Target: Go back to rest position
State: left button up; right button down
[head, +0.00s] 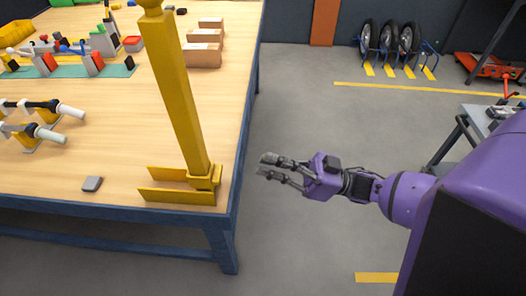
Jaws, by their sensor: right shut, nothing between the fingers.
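My right gripper (270,167) is in the middle of the head view, at the end of my purple right arm. It points left toward the table's right edge and is over the floor, apart from the table. Its fingers are shut, with nothing held in them. My left gripper is not in view.
A wooden table (110,130) with a blue frame fills the left side. A yellow post (182,95) with a forked base stands at its near right corner. Cardboard boxes (203,55) and a small grey block (92,184) lie on it. Wheels (386,40) stand at the back. Open floor surrounds my right gripper.

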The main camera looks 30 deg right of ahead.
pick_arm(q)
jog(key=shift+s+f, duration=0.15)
pick_arm(e)
jog(key=w+f+m+t+h+p, duration=0.15)
jog(key=w+f+h, duration=0.25)
jog(key=f+h, duration=0.45)
jog(key=s+d+f+m+h+p, duration=0.1)
jog(key=s+f+m+h+p, duration=0.15)
jog(key=s+f+h, duration=0.45)
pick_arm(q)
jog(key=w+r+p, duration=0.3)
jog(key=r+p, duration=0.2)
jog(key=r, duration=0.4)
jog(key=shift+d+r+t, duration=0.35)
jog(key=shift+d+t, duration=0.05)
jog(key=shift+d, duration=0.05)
pick_arm(e)
jog(key=s+a+f+m+g, duration=0.1)
jog(key=s+f+m, duration=0.1)
jog(key=s, duration=0.4)
jog(key=s+a+f+m+g+h, duration=0.1)
jog(key=s+a+f+m+g, duration=0.1)
jog(key=s, duration=0.5)
jog(key=s+a+f+m+g+h, duration=0.1)
jog(key=s+m+g, duration=0.1)
jog(key=s, duration=0.4)
jog(key=shift+s+a+f+m, duration=0.25)
jog(key=shift+s+f+m, duration=0.05)
jog(key=shift+f+m, duration=0.1)
